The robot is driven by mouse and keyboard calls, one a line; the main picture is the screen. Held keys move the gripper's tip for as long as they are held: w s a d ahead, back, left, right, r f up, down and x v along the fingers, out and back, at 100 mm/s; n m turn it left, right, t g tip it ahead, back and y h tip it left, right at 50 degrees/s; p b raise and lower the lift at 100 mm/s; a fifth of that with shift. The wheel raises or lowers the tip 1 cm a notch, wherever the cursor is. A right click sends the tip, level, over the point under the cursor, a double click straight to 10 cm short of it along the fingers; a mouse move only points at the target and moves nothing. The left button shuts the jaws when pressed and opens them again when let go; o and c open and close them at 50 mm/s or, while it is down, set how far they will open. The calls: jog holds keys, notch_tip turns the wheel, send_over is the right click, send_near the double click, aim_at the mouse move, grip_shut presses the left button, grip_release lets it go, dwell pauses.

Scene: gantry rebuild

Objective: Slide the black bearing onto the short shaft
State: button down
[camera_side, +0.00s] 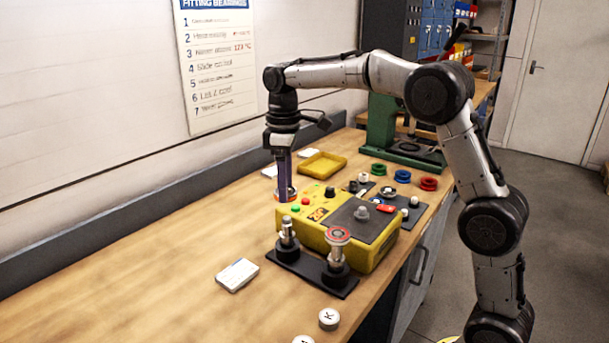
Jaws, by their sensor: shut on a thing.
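My gripper (286,191) points straight down behind the yellow heater box, shut at its tips on a ring-shaped part (289,199) with an orange and pale edge. The fingers partly hide this part, and I cannot tell whether it is the black bearing. Two upright shafts stand on a black base plate (310,271) in front of the box. The left shaft (287,226) has a bare silver top. The right shaft (336,253) carries a red-ringed disc (338,235) at its top. I cannot tell for sure which shaft is the short one.
Green, blue (402,176) and red (428,184) rings, a yellow tray (324,160) and a green press (381,125) are farther back.

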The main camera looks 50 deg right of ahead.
aim_at(287, 217)
jog(key=shift+f, duration=1.8)
jog(key=shift+f, duration=0.35)
jog(key=shift+f, duration=1.2)
grip_release()
jog(key=shift+r, duration=6.9)
